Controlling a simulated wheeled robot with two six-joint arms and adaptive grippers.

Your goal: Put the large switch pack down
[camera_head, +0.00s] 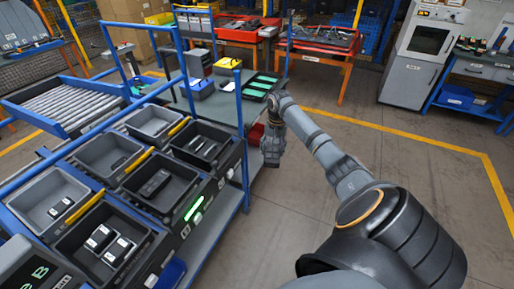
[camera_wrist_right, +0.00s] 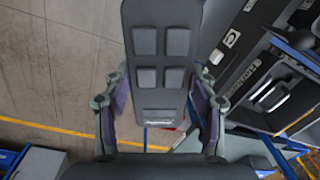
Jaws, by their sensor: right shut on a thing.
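The large switch pack (camera_wrist_right: 161,60) is a dark grey slab with four square pads and a small pale label. It fills the middle of the right wrist view. My right gripper (camera_wrist_right: 160,105) has one finger on each side of the pack and is shut on it. In the head view my right gripper (camera_head: 271,147) hangs beside the right edge of the bin line, over the aisle side. The pack cannot be made out clearly there. My left gripper is not in view.
Several dark bins (camera_head: 204,128) with small parts stand in a blue-framed rack at left. A bench (camera_head: 212,104) behind them holds yellow-topped boxes (camera_head: 227,65) and a green-lined tray (camera_head: 262,77). Blue posts (camera_head: 187,75) rise between. The floor (camera_head: 420,170) at right is clear.

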